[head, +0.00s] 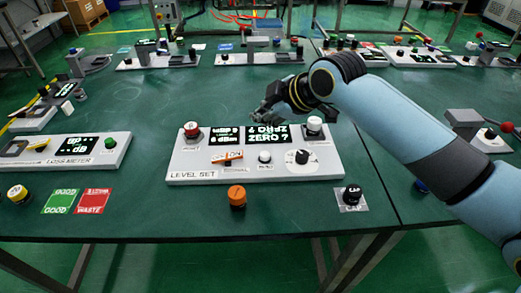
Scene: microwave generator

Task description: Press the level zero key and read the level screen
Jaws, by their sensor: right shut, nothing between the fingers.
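The level set box (215,176), a white panel labelled "LEVEL SET", stands on the green table in the head view. On its upper part are a small dark screen (226,138) and a larger dark screen (268,134) with white text that seems to include "ZERO ?". My right gripper (256,118) is shut and empty, above the panel's back edge near the screens. My left gripper is not in view.
A loss meter box (110,155) stands left. Several other devices line the back; table between is clear.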

